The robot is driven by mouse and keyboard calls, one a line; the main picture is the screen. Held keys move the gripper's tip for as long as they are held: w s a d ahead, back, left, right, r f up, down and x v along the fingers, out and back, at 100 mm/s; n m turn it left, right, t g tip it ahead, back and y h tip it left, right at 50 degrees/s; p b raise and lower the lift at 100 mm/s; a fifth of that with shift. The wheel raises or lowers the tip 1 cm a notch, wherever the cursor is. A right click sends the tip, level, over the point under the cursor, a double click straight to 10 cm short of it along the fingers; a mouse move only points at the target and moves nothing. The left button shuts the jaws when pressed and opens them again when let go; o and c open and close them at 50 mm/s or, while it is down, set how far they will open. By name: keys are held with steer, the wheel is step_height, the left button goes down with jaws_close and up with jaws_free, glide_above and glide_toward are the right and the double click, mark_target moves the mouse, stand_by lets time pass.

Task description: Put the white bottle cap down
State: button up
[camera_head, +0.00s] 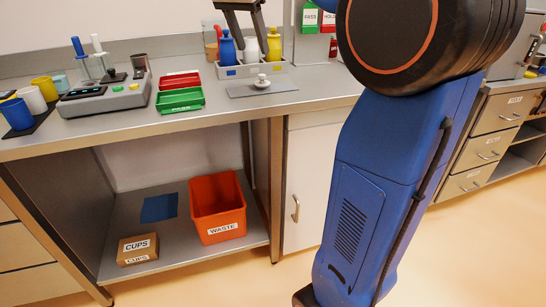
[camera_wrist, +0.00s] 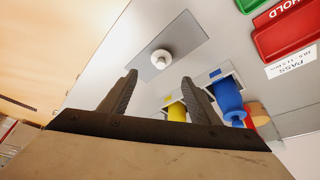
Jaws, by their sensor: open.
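The white bottle cap (camera_head: 262,81) is a small round knob-topped piece. It rests on a flat grey plate (camera_head: 283,90) on the counter, in front of the bottle rack. In the wrist view the cap (camera_wrist: 161,57) sits near the middle of the plate (camera_wrist: 185,32), beyond and between my fingertips. My gripper (camera_head: 251,50) is open and empty, above the rack in the head picture. In the wrist view my gripper (camera_wrist: 160,77) shows its two fingers apart, with a visible gap to the cap. A white bottle (camera_head: 250,50) in the rack is partly hidden by my gripper.
The rack (camera_head: 243,71) also holds a blue bottle (camera_head: 226,50) and a yellow bottle (camera_head: 274,46). A green tray (camera_head: 180,99) and a red tray (camera_head: 180,81) lie to the left, beside a grey scale (camera_head: 103,98). An orange waste bin (camera_head: 218,207) stands on the shelf below.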

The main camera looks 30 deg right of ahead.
steer(key=s+a+f+n+t+y, duration=0.1)
steer(key=s+a+f+n, duration=0.2)
steer(key=s+f, duration=0.6)
steer(key=s+a+f+n+t+y, duration=0.1)
steer(key=s+a+f+n, duration=0.3)
steer(key=s+f, duration=0.6)
steer(key=s+a+f+n+t+y, duration=0.1)
steer(key=s+a+f+n, duration=0.3)
steer(key=s+f, duration=0.6)
steer(key=n+y, duration=0.1)
steer(key=n, duration=0.1)
steer(key=shift+a+f+n, duration=0.15)
steer(key=shift+f+n, duration=0.1)
steer(key=shift+n, duration=0.15)
